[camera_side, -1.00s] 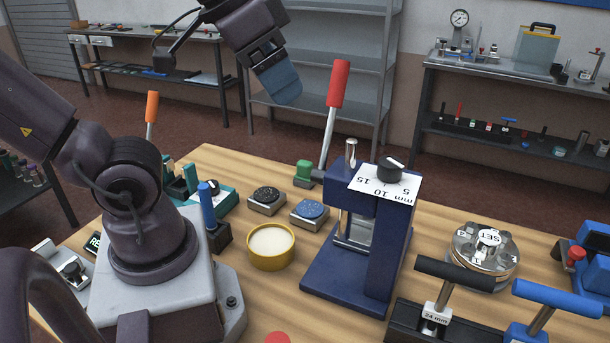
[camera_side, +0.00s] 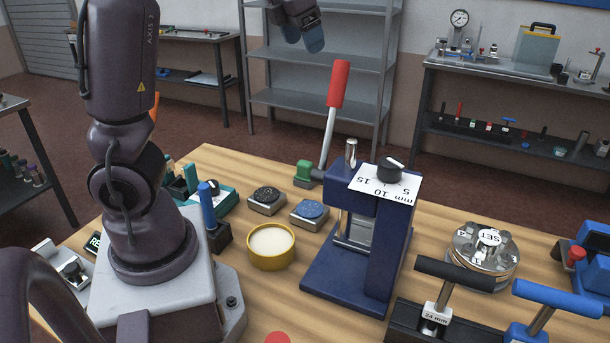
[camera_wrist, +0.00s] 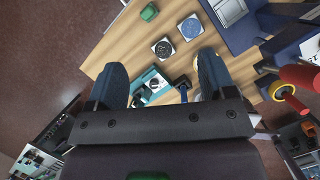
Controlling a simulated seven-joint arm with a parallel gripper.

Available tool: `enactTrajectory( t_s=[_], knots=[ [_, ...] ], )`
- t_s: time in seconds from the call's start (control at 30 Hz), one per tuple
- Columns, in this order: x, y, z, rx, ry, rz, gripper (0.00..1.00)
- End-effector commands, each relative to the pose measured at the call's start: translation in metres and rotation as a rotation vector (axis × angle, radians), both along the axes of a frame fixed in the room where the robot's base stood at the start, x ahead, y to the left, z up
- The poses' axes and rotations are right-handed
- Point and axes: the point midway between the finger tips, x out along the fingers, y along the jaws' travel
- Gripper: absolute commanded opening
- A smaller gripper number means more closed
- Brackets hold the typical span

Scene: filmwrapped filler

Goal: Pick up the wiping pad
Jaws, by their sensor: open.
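No object is labelled as the wiping pad, and I cannot tell for certain which one it is. A small green block (camera_side: 304,172) lies near the far table edge, left of the press; it also shows in the wrist view (camera_wrist: 149,12). A dark speckled round pad (camera_side: 266,195) and a blue speckled one (camera_side: 311,209) sit on grey square bases; they show in the wrist view too (camera_wrist: 163,48) (camera_wrist: 191,27). My gripper (camera_side: 305,42) is high above the far side of the table, open and empty. Its blue fingers (camera_wrist: 162,65) are wide apart in the wrist view.
A navy press (camera_side: 378,255) with a red-handled lever (camera_side: 338,85) stands mid-table. A yellow tub (camera_side: 271,258), a blue-handled tool (camera_side: 209,205) and a teal holder (camera_side: 222,199) stand left of it. A round metal fixture (camera_side: 483,255) and T-handled tools (camera_side: 455,272) crowd the right.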

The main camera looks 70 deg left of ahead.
Motion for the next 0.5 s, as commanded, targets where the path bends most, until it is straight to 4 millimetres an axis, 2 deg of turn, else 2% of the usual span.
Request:
enactTrajectory(
  t_s=[0.1, 0.37, 0.5],
  knots=[
    [0.002, 0.016, 0.003, -0.005, -0.007, 0.192, 0.77],
    [0.003, 0.043, 0.015, -0.001, -0.053, 0.542, 0.77],
    [0.002, 0.041, -0.028, -0.011, -0.044, 0.534, 0.77]
  ],
)
